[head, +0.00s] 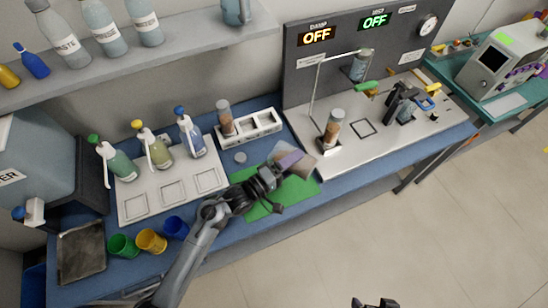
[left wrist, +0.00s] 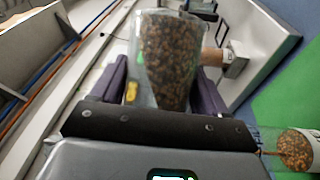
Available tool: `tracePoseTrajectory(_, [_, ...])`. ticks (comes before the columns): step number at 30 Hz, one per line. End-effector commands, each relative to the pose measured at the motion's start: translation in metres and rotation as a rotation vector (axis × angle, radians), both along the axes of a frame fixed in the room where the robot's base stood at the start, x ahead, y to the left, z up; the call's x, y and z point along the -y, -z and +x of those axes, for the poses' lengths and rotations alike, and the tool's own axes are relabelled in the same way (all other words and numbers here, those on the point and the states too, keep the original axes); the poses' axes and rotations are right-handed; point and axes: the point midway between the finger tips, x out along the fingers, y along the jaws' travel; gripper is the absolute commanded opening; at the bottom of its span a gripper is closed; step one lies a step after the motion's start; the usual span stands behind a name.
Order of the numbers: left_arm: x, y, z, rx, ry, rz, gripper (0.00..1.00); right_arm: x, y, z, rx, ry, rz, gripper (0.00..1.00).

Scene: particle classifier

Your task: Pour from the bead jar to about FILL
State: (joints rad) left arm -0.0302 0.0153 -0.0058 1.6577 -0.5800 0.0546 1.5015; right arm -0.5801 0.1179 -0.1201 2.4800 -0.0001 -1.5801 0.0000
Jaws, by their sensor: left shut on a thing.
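My left gripper (head: 286,164) is shut on a clear jar of brown beads (left wrist: 168,60), with a purple finger on each side of it. In the head view this bead jar (head: 305,163) is partly hidden by the gripper, above the green mat (head: 262,207) beside the white board. I cannot tell its exact tilt. A clear tube with brown beads (head: 332,127) stands upright in a holder on the white board. Another bead tube (head: 226,117) stands in the white rack (head: 262,127). No FILL mark is readable. A dark tip of my right gripper (head: 375,303) shows at the bottom edge.
The white board (head: 410,130) carries a thin frame, a hanging clear vessel (head: 360,65) and a black clamp stand (head: 402,102). Pump bottles (head: 155,150) and colored cups (head: 151,241) are on the left.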

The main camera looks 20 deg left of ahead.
Motion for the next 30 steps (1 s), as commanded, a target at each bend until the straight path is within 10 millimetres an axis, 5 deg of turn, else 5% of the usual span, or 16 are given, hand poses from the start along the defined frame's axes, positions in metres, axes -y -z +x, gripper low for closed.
tracePoseTrajectory(30, [-0.0009,-0.0042,0.0003,-0.006,0.0,-0.046,0.32,0.0017,-0.0059,-0.0001,0.0,-0.005,-0.007,0.92])
